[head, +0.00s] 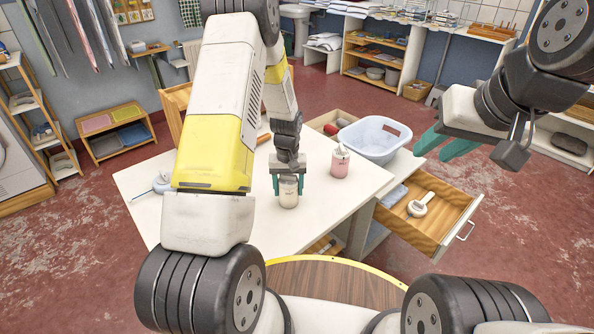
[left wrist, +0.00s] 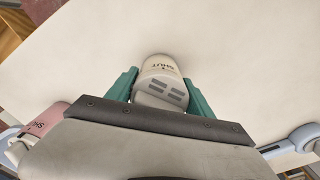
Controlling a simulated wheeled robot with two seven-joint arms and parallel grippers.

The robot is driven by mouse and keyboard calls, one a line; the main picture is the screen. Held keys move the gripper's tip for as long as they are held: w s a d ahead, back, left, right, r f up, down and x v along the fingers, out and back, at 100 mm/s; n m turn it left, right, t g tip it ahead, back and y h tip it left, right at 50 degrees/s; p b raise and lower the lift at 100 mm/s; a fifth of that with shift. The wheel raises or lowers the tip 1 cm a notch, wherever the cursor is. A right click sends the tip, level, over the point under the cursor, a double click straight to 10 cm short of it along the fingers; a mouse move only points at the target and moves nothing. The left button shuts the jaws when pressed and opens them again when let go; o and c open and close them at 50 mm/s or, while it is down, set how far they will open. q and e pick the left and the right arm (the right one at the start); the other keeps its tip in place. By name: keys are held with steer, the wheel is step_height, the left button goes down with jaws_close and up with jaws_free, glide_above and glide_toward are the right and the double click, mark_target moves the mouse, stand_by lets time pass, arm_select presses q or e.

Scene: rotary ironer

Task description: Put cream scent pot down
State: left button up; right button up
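The cream scent pot (head: 288,193) is upright at the white table top (head: 235,218). Its base looks level with the surface, but I cannot tell whether it bears on it. My left gripper (head: 288,184) points down with its teal fingers against both sides of the pot. In the left wrist view, the pot's slotted lid (left wrist: 162,84), marked "SHUT", sits between the fingers (left wrist: 160,92). My right gripper (head: 447,146) is open and empty, in the air at the right.
A pink pot (head: 340,162) stands to the right of the cream one. A pale blue basin (head: 374,138) is behind it. An open drawer (head: 452,213) holds a white round tool (head: 420,205). The table's front left is mostly bare.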

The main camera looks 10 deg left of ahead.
arm_select(q)
steer(key=o, duration=0.3)
steer(key=shift+r, duration=0.1)
step_height(320, 180, up, 12)
steer(key=shift+f, duration=0.1)
steer(key=s+r+t, duration=0.2)
steer(key=s+r, duration=0.2)
steer(key=r, duration=0.7)
steer(key=s+d+r+m+t+h, duration=0.1)
steer(key=s+r+t, duration=0.1)
steer(key=s+r, duration=0.4)
steer(key=s+d+r+m+t+h, duration=0.1)
steer(key=s+r, duration=0.6)
steer(key=s, duration=0.7)
steer(key=shift+s+r+m+t, duration=0.2)
steer(key=shift+s+m+t, duration=0.15)
steer(key=shift+m+t, duration=0.2)
